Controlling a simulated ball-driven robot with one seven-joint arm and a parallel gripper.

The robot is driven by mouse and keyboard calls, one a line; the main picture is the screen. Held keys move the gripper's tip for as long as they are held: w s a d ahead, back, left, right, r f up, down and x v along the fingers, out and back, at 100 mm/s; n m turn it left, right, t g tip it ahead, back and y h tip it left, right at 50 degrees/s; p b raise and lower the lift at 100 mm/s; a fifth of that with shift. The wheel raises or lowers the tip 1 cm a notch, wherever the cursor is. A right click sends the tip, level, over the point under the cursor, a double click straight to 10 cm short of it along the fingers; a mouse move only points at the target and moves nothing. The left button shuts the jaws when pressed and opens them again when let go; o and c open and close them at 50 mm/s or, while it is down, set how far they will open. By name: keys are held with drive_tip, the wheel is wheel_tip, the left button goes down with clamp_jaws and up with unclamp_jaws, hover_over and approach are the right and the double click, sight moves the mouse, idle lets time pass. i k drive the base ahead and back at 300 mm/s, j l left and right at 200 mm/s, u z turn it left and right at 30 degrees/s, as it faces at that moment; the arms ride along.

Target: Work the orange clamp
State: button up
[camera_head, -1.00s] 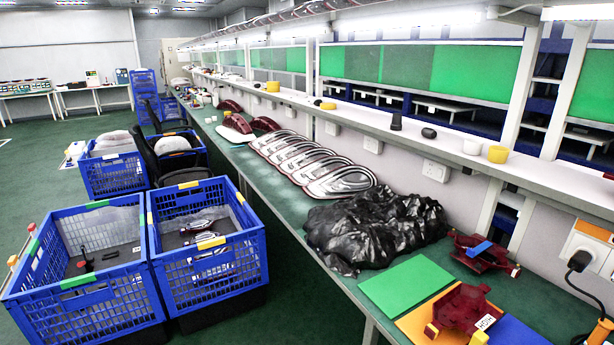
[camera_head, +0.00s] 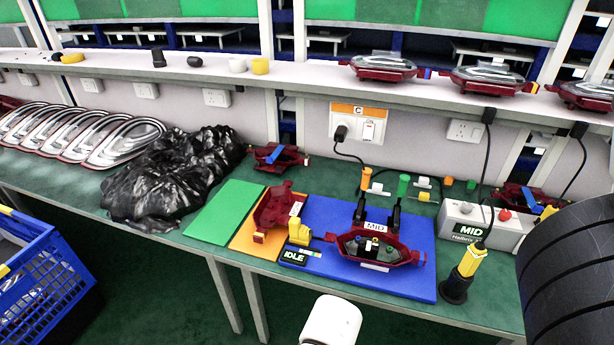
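The orange clamp's handle (camera_head: 366,179) stands upright at the back of the blue board (camera_head: 320,213), on a black clamp body. A second clamp with a green handle (camera_head: 403,186) stands upright to its right. In front of both, a dark red fixture (camera_head: 404,254) holds a dark lamp part under a "MID" label. I cannot tell whether either clamp presses on it. My gripper is not in view; only parts of my own body show at the bottom and right edge.
A grey box (camera_head: 482,226) marked MID with a red button stands right of the board. A yellow-topped tool (camera_head: 466,265) stands upright in front of it. An IDLE display (camera_head: 294,257) is at the board's left front. Cables hang behind. A black bag (camera_head: 170,180) lies farther left.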

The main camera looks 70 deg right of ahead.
sight(366, 175)
drive_tip(key=z, duration=1.05)
drive_tip(key=j+z, duration=0.1)
drive_tip(key=j, duration=0.5)
